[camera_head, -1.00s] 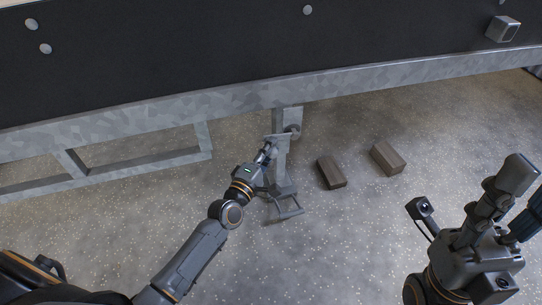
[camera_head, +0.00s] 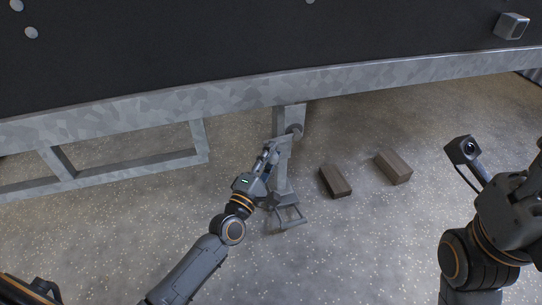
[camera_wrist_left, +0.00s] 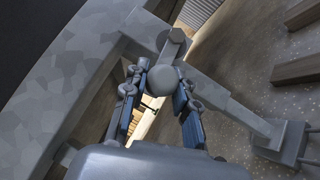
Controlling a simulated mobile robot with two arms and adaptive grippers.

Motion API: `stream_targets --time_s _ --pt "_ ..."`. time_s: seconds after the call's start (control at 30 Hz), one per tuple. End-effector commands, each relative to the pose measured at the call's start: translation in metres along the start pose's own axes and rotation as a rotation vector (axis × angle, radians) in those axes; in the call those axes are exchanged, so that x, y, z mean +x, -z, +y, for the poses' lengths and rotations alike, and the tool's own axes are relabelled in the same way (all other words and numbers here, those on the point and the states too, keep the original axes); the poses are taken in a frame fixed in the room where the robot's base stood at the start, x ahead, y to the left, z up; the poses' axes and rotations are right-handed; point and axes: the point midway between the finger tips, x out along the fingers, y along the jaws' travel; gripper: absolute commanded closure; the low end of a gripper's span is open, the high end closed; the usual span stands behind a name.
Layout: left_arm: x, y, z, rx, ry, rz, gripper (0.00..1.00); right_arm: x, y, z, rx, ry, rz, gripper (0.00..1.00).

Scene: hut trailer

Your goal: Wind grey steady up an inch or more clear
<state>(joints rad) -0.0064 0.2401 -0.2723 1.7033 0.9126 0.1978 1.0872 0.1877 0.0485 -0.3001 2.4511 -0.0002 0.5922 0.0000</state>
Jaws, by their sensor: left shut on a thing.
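The grey steady (camera_head: 282,178) hangs upright below the trailer's galvanised rail, with its foot (camera_head: 285,201) low down at the floor. I cannot tell whether the foot touches the floor. My left gripper (camera_head: 269,151) is at the steady's upper left side. In the left wrist view its blue-padded fingers are shut on the round grey knob (camera_wrist_left: 163,80) of the crank handle (camera_wrist_left: 171,51). The steady's leg (camera_wrist_left: 224,98) runs down to the right there. My right gripper (camera_head: 522,200) is at the right edge, apart from the steady, its fingers cut off by the frame.
Two brown blocks (camera_head: 335,181) (camera_head: 394,167) lie on the speckled floor right of the steady. The trailer rail (camera_head: 180,101) crosses above, and a grey frame (camera_head: 135,170) hangs at left. The floor in front is clear.

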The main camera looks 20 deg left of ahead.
Motion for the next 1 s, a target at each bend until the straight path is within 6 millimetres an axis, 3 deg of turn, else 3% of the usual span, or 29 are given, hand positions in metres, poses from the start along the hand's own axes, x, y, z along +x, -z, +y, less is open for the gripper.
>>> stream_targets --time_s 0.03,0.13,0.53,1.0 --pt "0.000 0.000 0.000 0.001 0.000 -0.001 0.69 0.000 0.000 0.000 0.000 0.000 0.000 0.60" --pt "0.000 0.000 0.000 0.001 0.000 -0.001 0.49 0.000 0.000 0.000 0.000 0.000 0.000 0.60" --pt "-0.007 0.000 0.000 0.001 0.001 0.000 0.49 -0.001 0.000 0.000 0.000 0.000 -0.001 0.60" --pt "-0.098 0.000 -0.001 0.001 0.004 -0.002 0.49 0.000 0.000 0.000 0.000 0.000 0.000 0.60"
